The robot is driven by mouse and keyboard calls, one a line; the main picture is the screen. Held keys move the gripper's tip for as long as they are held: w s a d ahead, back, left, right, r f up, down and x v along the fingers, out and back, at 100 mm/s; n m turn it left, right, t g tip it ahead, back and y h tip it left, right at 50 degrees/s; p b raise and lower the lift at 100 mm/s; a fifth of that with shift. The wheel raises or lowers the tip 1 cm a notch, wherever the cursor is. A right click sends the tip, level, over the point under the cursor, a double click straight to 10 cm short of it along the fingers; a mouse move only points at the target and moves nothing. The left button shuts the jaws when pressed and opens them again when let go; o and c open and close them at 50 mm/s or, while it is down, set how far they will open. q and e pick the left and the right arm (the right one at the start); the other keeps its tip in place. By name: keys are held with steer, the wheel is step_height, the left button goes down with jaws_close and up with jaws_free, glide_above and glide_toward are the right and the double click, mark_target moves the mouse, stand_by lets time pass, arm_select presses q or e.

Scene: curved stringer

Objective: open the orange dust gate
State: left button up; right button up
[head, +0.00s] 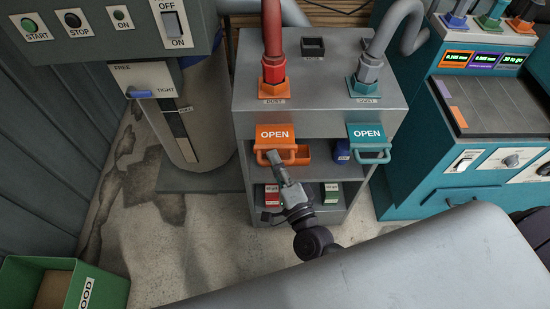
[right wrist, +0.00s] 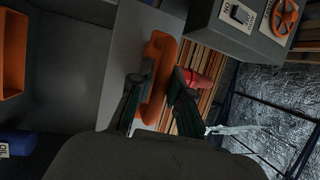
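The orange dust gate (head: 275,134), labelled OPEN, sits on the left of the grey cabinet's front, below the orange DUST port (head: 273,86). Its front sits about level with the teal gate's. Its orange loop handle (head: 262,158) hangs below the label. My right gripper (head: 276,159) reaches up from below and is at the handle, hiding part of it. In the right wrist view the orange handle (right wrist: 158,60) lies between the two fingers (right wrist: 162,88), with no clear gap on either side; the gripper looks shut on it. My left gripper is not in view.
A teal gate (head: 367,136) with its own handle sits to the right. Shelves below hold an orange bin (head: 303,154), a blue container (head: 342,151) and small boxes. A teal machine (head: 480,130) stands right; a green bin (head: 62,285) is at lower left.

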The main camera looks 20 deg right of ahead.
steer(key=shift+o, duration=1.2)
steer(key=s+d+f, duration=0.1)
steer(key=s+f, duration=0.1)
steer(key=s, duration=0.9)
steer(key=shift+s+d, duration=0.2)
steer(key=shift+s, duration=0.15)
steer(key=s+d+f+n+g+p, duration=0.1)
steer(key=s+f+n+g, duration=0.2)
steer(key=f, duration=0.7)
steer(key=s+d+f+n+g, duration=0.1)
steer(key=f+n+g, duration=0.35)
steer(key=f, duration=0.55)
steer(key=s+d+f+n+g+p, duration=0.15)
steer(key=f+n, duration=0.35)
steer(key=f, duration=0.5)
steer(key=s+d+f+n+g+h, duration=0.1)
steer(key=s+d+f+n+g, duration=0.1)
steer(key=s+f, duration=0.4)
steer(key=s+d+f+n+g+h, duration=0.1)
steer(key=s+d+f+n+g, duration=0.2)
steer(key=s+f+g, duration=0.4)
steer(key=s, duration=0.6)
steer(key=shift+s+d+n+g, duration=0.3)
steer(key=shift+s+d+n, duration=0.05)
steer(key=shift+s+d, duration=0.05)
